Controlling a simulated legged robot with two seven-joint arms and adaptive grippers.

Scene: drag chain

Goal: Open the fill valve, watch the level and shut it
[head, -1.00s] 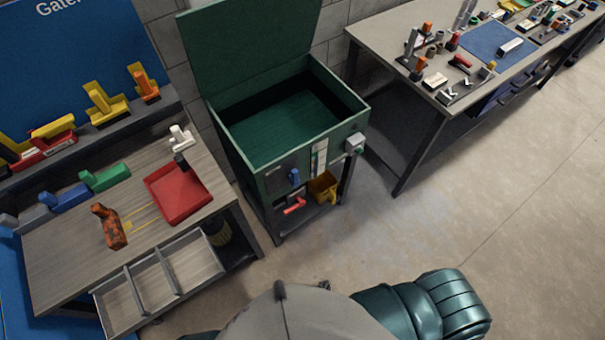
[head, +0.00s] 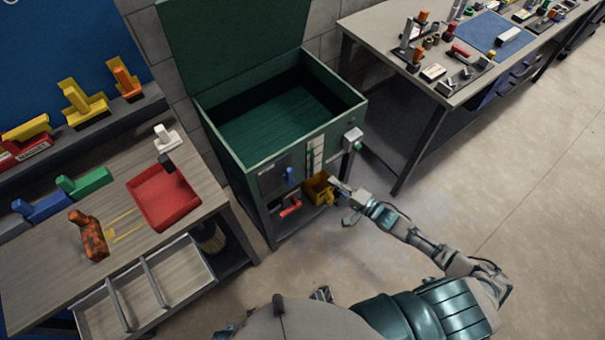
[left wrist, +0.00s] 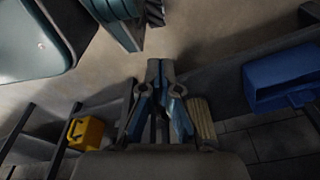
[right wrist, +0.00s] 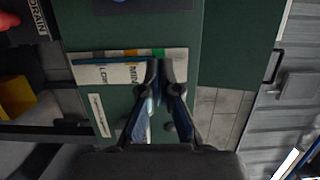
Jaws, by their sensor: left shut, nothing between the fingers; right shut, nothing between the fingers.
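The green tank (head: 245,160) stands open with its lid up. On its front are a blue valve handle (head: 290,176), a red valve handle (head: 290,208) and a pale level gauge (head: 315,155). In the right wrist view the gauge (right wrist: 115,68) shows coloured bands and lettering, with a partly cut "DRAIN" label (right wrist: 36,16) near the red handle (right wrist: 8,20). My right gripper (head: 334,183) is shut and empty, low in front of the tank near the gauge side; its tips (right wrist: 166,66) show before the green front. My left gripper (left wrist: 160,66) is shut and empty, over the floor.
A grey box (head: 353,136) is on the tank's right corner. A bench with a red tray (head: 163,198) and open drawer (head: 150,290) stands left. Another bench (head: 380,30) stands right; floor between is clear.

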